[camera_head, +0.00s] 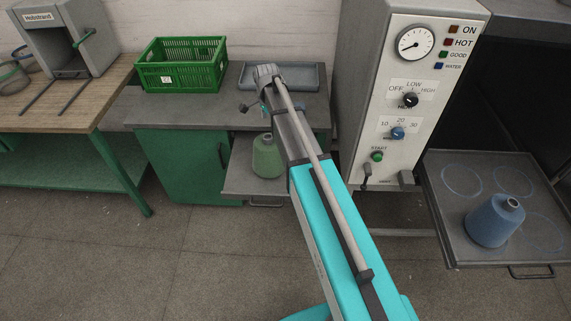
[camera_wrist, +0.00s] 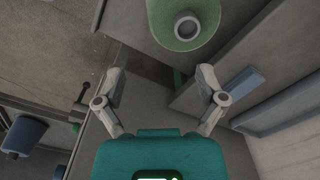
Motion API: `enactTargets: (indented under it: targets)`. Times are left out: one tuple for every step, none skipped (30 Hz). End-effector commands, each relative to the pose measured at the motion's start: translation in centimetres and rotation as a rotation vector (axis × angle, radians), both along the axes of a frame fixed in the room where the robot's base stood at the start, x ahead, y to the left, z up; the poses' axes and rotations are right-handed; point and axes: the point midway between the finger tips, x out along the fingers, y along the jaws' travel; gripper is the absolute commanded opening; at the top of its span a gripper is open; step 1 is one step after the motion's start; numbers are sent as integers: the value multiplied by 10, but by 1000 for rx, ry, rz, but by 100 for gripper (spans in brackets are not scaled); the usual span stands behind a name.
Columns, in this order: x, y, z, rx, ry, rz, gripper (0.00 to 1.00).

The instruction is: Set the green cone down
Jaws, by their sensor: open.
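The green cone (camera_head: 266,160) stands upright on a grey pulled-out shelf (camera_head: 235,182) below the grey counter, partly beside my arm in the head view. In the wrist view the green cone (camera_wrist: 160,22) shows at the top, cut off by the frame edge, with its grey tube end facing the camera. My gripper (camera_wrist: 162,76) is open and empty in the wrist view. Its two fingers are spread wide and the cone lies beyond the fingertips, apart from them.
A green crate (camera_head: 183,75) and a blue-grey tray (camera_head: 255,79) sit on the counter. A control cabinet (camera_head: 375,55) stands to the right. A blue cone (camera_head: 490,222) stands on another pulled-out tray (camera_head: 455,235) with ring marks. The floor at lower left is clear.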

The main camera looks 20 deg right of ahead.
Motion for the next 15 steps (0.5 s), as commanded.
enactTargets:
  targets:
    - [-21, 0, 0, 0, 0, 62, 89]
    - [-30, 0, 0, 0, 0, 103, 89]
    - [-42, 0, 0, 0, 0, 163, 89]
    - [-52, 0, 0, 0, 0, 208, 89]
    - [-61, 0, 0, 0, 0, 256, 89]
    - [-74, 0, 0, 0, 0, 320, 89]
    - [-83, 0, 0, 0, 0, 367, 89]
    - [-93, 0, 0, 0, 0, 416, 89]
    - [-105, 0, 0, 0, 0, 479, 89]
    - [-115, 0, 0, 1, 0, 528, 89]
    - [-124, 0, 0, 1, 0, 575, 89]
    - [-136, 0, 0, 0, 0, 639, 89]
    - [-146, 0, 0, -1, 1, 688, 89]
    - [-155, 0, 0, -1, 1, 735, 89]
    - [-167, 0, 0, 0, 1, 799, 89]
